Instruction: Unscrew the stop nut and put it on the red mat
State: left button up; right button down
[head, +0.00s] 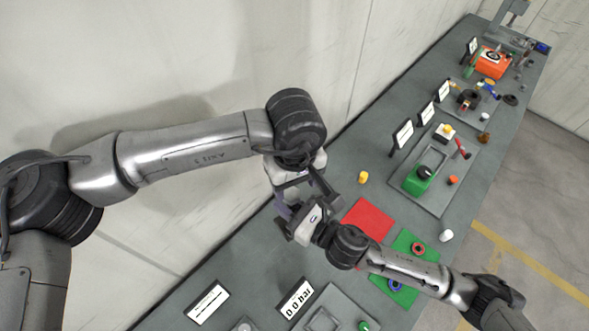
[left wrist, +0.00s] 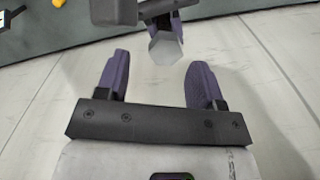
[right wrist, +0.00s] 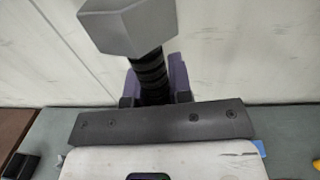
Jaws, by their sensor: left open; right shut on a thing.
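My right gripper (right wrist: 153,88) is shut on a black threaded spindle (right wrist: 150,68). A grey hexagonal piece (right wrist: 128,27) sits at its end; I cannot tell whether it is the stop nut or a fixed head. My left gripper (left wrist: 158,68) is open, and the grey hexagonal piece (left wrist: 165,48) shows just beyond and between its fingertips, apart from them. In the head view the left gripper (head: 303,200) and right gripper (head: 312,216) meet in the air, and the spindle is largely hidden there. The red mat (head: 368,220) lies bare beside them on the bench.
A green mat (head: 404,241) carries a red ring (head: 418,248) and a blue ring (head: 395,285). A white cylinder (head: 446,235) and a yellow piece (head: 362,177) stand nearby. A grey tray with a green block (head: 418,181) is farther along. Sign stands and a wall line the back edge.

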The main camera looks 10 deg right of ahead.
pick_arm(q)
jog(key=shift+f, duration=1.45)
